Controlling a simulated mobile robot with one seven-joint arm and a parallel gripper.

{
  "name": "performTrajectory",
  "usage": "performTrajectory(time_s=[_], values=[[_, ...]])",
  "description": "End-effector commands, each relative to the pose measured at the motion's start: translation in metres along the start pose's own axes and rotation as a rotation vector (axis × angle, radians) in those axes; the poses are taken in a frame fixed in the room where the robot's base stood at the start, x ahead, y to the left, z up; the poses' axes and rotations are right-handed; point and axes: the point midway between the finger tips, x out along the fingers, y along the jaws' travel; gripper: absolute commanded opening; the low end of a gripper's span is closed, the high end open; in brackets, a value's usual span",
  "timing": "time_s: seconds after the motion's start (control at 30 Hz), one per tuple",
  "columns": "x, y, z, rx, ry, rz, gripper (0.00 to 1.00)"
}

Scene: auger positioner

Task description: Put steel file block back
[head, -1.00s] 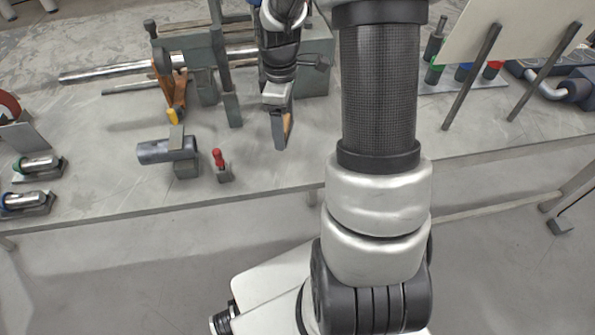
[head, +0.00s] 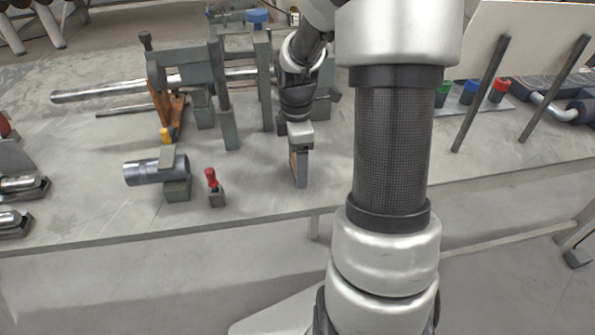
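My gripper (head: 299,148) is at the end of my arm, in front of the grey clamp frame and above the near part of the bench. The fingertips are small and hard to tell apart from the block. The block's lower end is close to the bench top; I cannot tell whether it touches.
On the bench (head: 400,170), a dark pipe on a block (head: 145,172) and a red-handled peg (head: 212,180) stand to the left. A grey frame (head: 187,65) with long rods stands behind. Coloured caps (head: 468,93) and a slanted panel are at right. Bare bench lies right of the block.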

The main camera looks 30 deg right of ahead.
Motion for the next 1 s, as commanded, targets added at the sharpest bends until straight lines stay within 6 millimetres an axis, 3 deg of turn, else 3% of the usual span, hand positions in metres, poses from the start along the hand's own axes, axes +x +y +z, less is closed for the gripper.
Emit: performTrajectory(time_s=[0.03, 0.1, 0.47, 0.5, 0.6, 0.87, 1.0], values=[[0.013, 0.0, 0.0, 0.0, 0.0, -0.002, 0.42], [0.018, 0.0, 0.0, 0.0, -0.001, 0.0, 0.42], [0.021, 0.0, 0.0, 0.001, -0.001, 0.001, 0.42], [0.021, 0.0, 0.0, 0.001, -0.001, 0.001, 0.73], [0.021, 0.0, 0.0, 0.001, -0.001, 0.001, 0.89], [0.021, 0.0, 0.0, 0.001, -0.001, 0.001, 0.89], [0.011, 0.001, 0.0, 0.001, -0.001, 0.004, 0.89]])
